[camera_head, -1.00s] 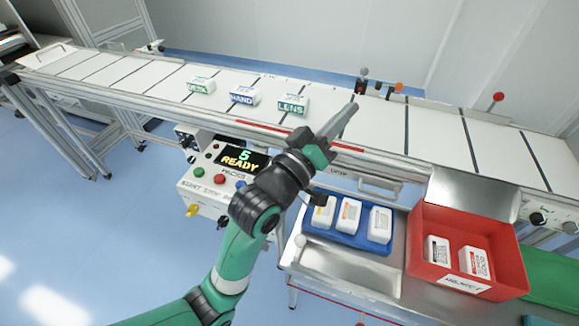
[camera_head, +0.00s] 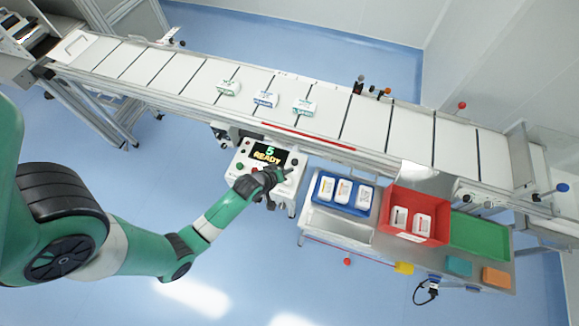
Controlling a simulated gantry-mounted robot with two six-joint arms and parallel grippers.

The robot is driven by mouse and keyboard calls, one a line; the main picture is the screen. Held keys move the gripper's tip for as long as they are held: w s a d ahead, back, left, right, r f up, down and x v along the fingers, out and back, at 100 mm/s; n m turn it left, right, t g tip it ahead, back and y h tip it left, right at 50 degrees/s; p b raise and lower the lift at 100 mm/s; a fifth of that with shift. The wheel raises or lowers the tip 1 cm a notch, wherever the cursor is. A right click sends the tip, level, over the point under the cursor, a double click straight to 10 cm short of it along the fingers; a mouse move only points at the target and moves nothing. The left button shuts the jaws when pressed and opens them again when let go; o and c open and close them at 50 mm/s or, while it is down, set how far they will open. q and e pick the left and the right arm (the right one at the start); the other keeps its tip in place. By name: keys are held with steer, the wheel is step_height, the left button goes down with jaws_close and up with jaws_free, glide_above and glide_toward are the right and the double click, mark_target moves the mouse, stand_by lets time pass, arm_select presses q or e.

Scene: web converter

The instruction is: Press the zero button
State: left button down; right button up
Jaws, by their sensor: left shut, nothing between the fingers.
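The white control box (camera_head: 239,153) stands in front of the conveyor. Its dark display (camera_head: 262,154) reads "5 READY" in green and yellow. My left gripper (camera_head: 287,171) is shut and empty, over the right part of the panel under the display. It and the wrist hide the lower middle of the panel, and I cannot see a button marked zero or tell whether the fingertips touch anything. My right gripper is out of view.
Three labelled packs sit on the conveyor belt (camera_head: 364,119). Right of the box, a bench carries a blue tray (camera_head: 319,189) with three packs, a red bin (camera_head: 387,206) with two packs and a green tray (camera_head: 480,235). Floor in front is clear.

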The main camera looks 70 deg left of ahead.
arm_select(q)
steer(key=shift+s+a+r, duration=0.2)
steer(key=shift+a+r, duration=0.05)
steer(key=shift+r, duration=0.3)
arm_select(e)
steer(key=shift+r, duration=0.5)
arm_select(q)
steer(key=shift+f, duration=0.1)
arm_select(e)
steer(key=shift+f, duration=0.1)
arm_select(q)
steer(key=b, duration=0.8)
glide_above(286, 183)
step_height(286, 183, down, 8)
steer(key=shift+r, duration=0.1)
steer(key=shift+f, duration=0.45)
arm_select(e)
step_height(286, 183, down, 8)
arm_select(q)
steer(key=shift+f+b, duration=0.35)
steer(key=shift+f, duration=0.05)
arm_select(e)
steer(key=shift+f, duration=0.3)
